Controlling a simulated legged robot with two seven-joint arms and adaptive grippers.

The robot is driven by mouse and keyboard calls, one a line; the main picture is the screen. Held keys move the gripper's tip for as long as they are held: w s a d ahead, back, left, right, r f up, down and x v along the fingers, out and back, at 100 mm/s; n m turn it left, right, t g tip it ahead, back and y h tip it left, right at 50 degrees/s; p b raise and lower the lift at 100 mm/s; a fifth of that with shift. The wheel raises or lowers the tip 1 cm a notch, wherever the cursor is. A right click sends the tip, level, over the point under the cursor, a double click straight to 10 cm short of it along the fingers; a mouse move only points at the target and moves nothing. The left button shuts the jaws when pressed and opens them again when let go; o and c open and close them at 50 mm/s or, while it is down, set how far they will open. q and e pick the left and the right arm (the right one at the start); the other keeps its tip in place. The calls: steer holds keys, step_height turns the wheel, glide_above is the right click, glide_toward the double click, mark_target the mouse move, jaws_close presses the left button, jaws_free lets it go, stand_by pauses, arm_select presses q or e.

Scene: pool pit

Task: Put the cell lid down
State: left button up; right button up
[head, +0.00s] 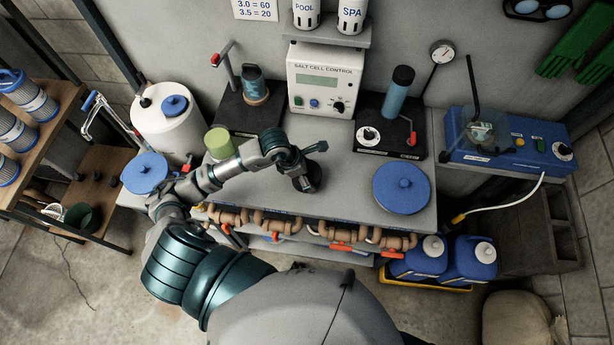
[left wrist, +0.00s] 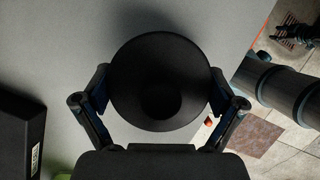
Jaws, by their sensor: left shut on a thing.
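A round black lid (left wrist: 160,82), which looks like the cell lid, is between the two fingers of my left gripper (left wrist: 160,105) in the left wrist view. The fingers press on its opposite sides. In the head view my left gripper (head: 303,172) is over the middle of the grey bench (head: 350,200), with the dark lid (head: 312,178) at its fingers. I cannot tell whether the lid touches the bench top. On the left black stand (head: 240,115) is a short teal cell (head: 254,84). My right gripper is not in view.
A salt cell control box (head: 322,80) stands at the back. A cell with a black cap (head: 398,92) is on the right stand. A blue disc lid (head: 402,187) lies at the bench's right. A green cylinder (head: 219,143) is near my left arm. Pipes with orange-red handles run along the front edge.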

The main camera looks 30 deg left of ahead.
arm_select(q)
step_height(320, 180, down, 2)
steer(key=shift+f, duration=0.25)
steer(key=o, duration=0.8)
steer(key=v, duration=1.2)
steer(key=shift+b, duration=0.3)
steer(key=shift+d, duration=0.1)
